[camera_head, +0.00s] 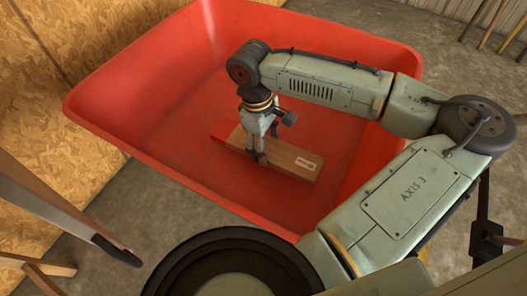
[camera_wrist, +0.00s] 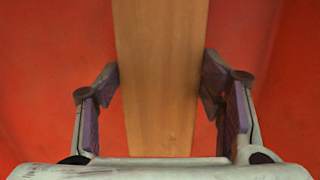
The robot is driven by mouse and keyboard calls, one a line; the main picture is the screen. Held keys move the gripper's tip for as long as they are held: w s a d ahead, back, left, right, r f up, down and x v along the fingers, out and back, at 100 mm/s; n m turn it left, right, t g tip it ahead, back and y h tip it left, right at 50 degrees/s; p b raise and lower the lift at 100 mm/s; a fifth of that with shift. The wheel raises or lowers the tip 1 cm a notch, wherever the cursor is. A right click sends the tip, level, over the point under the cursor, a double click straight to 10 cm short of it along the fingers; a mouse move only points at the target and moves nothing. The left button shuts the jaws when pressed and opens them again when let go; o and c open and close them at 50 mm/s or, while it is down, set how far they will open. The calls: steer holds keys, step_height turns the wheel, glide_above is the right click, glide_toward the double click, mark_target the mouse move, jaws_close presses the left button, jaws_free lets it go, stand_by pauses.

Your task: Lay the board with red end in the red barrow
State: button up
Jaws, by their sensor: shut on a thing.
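The board with red end (camera_head: 292,158) is a light wooden board with a white label near its right end. Its red end (camera_head: 226,131) points to the upper left. It is inside the red barrow (camera_head: 130,85), low over the floor of the tray; I cannot tell whether it touches. My gripper (camera_head: 258,157) points down and is shut on the board around its middle. In the wrist view the board (camera_wrist: 160,110) runs lengthwise between the fingers (camera_wrist: 161,80), with red tray on both sides. My fingers hide part of the board.
The barrow's raised walls surround my gripper and the board. A chipboard wall (camera_head: 45,110) stands at the left. Wooden legs (camera_head: 35,265) and a dark-tipped handle (camera_head: 70,215) are at the lower left. Concrete floor (camera_head: 440,45) shows at the upper right.

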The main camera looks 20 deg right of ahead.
steer(key=shift+f+b, duration=0.6)
steer(key=shift+f, duration=2.05)
steer(key=shift+f, duration=0.2)
steer(key=o, duration=1.3)
steer(key=shift+o, duration=0.2)
steer(key=shift+r, duration=0.15)
steer(key=r+p, duration=0.1)
steer(key=r, duration=0.3)
steer(key=w+a+r+p, duration=0.1)
steer(key=r, duration=0.3)
steer(key=r+p, duration=0.1)
steer(key=r, duration=0.3)
steer(key=shift+w+a, duration=0.15)
